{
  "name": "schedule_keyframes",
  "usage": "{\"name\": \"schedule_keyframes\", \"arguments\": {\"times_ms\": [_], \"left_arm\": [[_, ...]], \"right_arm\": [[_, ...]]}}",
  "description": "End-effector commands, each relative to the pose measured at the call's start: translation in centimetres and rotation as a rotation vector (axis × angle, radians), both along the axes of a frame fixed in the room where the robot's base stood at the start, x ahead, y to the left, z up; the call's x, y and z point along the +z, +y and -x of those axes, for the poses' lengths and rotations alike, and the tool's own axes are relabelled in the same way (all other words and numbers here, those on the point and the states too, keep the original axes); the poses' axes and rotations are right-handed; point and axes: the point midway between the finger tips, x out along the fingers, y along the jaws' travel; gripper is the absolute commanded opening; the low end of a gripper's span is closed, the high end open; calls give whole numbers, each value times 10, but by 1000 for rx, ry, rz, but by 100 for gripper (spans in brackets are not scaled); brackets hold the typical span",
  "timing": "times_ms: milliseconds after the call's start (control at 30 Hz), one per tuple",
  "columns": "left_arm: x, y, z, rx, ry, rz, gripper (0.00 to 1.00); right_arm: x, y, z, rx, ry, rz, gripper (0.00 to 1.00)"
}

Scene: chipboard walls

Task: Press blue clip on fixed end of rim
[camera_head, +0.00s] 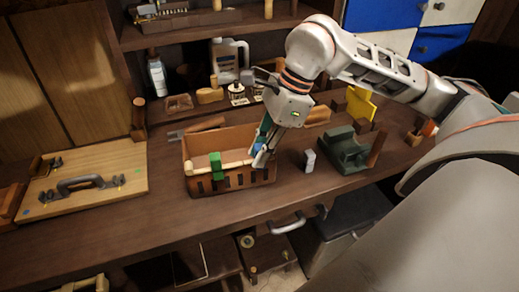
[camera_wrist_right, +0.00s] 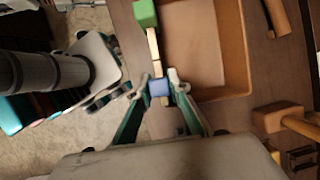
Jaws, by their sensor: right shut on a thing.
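A brown crate (camera_head: 188,152) stands on the workbench, with a pale rim strip (camera_head: 235,165) along its front wall. A green clip (camera_head: 215,163) sits around the strip, left of my gripper; it also shows in the right wrist view (camera_wrist_right: 145,13). My right gripper (camera_head: 262,160) is at the front right corner of the crate, pointing down. In the right wrist view its fingertips are shut on the blue clip (camera_wrist_right: 158,87), in line with the pale strip (camera_wrist_right: 153,45). I cannot tell whether the clip is seated on the rim or just above it. My left gripper is out of view.
A small grey block (camera_head: 309,160) and a dark green object (camera_head: 345,148) stand right of the crate. A wooden board with a handle (camera_head: 90,187) lies at the left. A shelf with bottles (camera_head: 228,60) is behind. The bench front before the crate is clear.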

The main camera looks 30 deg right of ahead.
Motion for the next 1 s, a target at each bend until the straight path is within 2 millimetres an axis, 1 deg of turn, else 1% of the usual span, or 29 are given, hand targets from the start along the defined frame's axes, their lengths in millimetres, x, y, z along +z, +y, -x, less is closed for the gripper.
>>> {"name": "schedule_keyframes", "arguments": {"times_ms": [200, 233, 267, 300, 600, 700, 767, 867, 1000], "left_arm": [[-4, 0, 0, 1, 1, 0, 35], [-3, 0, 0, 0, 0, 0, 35], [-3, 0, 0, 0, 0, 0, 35], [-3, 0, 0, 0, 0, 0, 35], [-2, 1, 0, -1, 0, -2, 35], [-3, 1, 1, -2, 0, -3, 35], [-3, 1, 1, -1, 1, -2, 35], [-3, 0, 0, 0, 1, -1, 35], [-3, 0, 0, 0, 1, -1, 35]], "right_arm": [[-6, 0, 0, 0, 1, 1, 7], [-5, 0, 0, 0, 1, 0, 26], [-5, 0, 0, 0, 1, 0, 34], [-5, 0, 0, 0, 1, 0, 38], [-4, 0, 0, 0, 0, 0, 38], [0, -2, 0, 0, -1, 0, 38], [5, -4, 1, -1, -2, 1, 38], [20, -10, 2, -3, -4, 0, 38], [47, -20, 6, -3, -5, 1, 38]]}}
